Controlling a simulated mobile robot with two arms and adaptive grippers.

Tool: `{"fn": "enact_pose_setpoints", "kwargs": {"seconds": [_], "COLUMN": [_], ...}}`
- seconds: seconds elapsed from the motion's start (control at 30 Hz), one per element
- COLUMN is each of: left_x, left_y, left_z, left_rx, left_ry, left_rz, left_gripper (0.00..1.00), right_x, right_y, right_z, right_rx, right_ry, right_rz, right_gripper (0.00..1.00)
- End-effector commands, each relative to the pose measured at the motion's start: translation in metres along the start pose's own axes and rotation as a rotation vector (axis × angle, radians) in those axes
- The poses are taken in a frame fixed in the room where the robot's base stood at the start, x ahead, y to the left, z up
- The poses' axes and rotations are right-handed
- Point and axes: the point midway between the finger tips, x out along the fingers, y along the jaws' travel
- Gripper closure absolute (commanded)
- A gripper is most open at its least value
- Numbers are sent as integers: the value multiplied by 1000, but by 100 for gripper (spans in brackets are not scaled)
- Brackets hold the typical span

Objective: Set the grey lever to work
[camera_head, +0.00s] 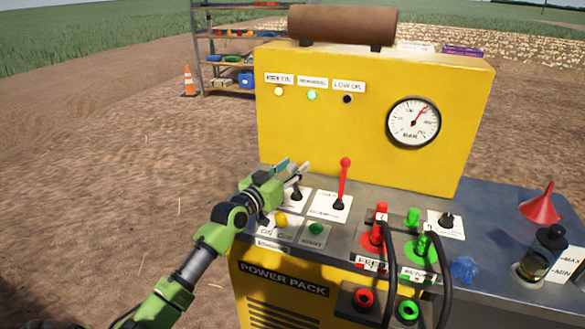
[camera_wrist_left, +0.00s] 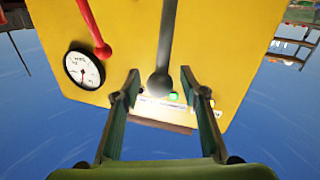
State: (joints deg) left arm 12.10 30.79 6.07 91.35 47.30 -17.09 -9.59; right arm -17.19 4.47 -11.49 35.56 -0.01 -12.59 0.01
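The grey lever (camera_wrist_left: 164,50) has a dark ball knob and shows in the left wrist view. In the head view only its dark lower part (camera_head: 296,193) shows, on a white plate left of the red lever (camera_head: 343,182). My left gripper (camera_head: 292,169) is at its upper end and hides much of it. In the left wrist view the gripper's two fingers (camera_wrist_left: 160,82) are apart, with the knob seen in the gap between them. I see no finger touching the lever. The red lever (camera_wrist_left: 92,25) stands upright beside it. My right gripper is not in view.
The yellow power pack panel (camera_head: 310,142) rises behind the levers, with a gauge (camera_head: 413,122) and lamps. Hoses with red and green couplings (camera_head: 380,226) stand to the right.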

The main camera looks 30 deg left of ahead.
Motion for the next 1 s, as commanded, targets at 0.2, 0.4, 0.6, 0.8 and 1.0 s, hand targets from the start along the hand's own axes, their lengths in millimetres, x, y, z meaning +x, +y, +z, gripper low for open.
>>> {"fn": "enact_pose_setpoints", "kwargs": {"seconds": [0.2,0.4,0.6,0.8,1.0], "left_x": [0,0,3,14,29], "left_y": [0,0,-1,-2,-6], "left_z": [0,0,-5,-13,-17], "left_rx": [-1,-1,-7,-26,-55], "left_ry": [0,-1,-26,-101,-217], "left_rz": [0,0,-4,-13,-28], "left_gripper": [89,100,100,100,100], "right_x": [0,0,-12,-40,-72], "right_y": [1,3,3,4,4], "right_z": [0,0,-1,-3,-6], "right_rx": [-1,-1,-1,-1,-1], "right_ry": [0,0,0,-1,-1], "right_rz": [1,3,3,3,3], "right_gripper": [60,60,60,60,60]}}
